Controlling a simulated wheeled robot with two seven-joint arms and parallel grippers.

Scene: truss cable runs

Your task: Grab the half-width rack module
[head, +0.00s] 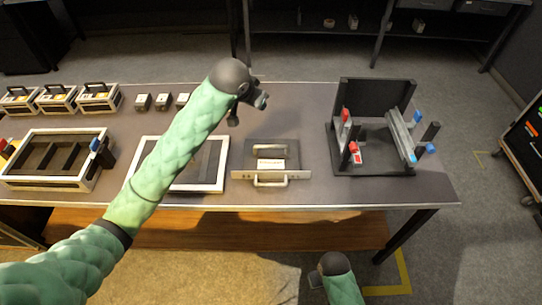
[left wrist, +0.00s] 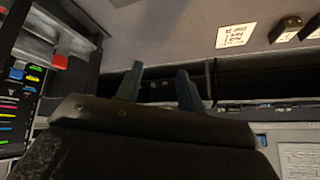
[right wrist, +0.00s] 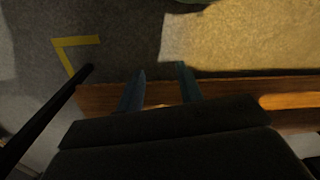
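The half-width rack module (head: 271,176) appears to be the grey-fronted unit at the middle of the table in the head view. It has a pale front handle, a dark body and a white label on top. My left gripper (head: 249,111) is above and behind it, apart from it. Its fingers (left wrist: 160,85) stand apart with nothing between them in the left wrist view. My right gripper (head: 316,281) is low in front of the table, clear of the module. Its fingers (right wrist: 160,85) are also apart and empty.
A black rack frame (head: 374,90) with red and blue parts stands on the right. A white-framed tray (head: 180,187) lies left of the module, partly behind my left arm. A divided crate (head: 42,184), small boxes (head: 142,103) and handled cases (head: 98,99) fill the left.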

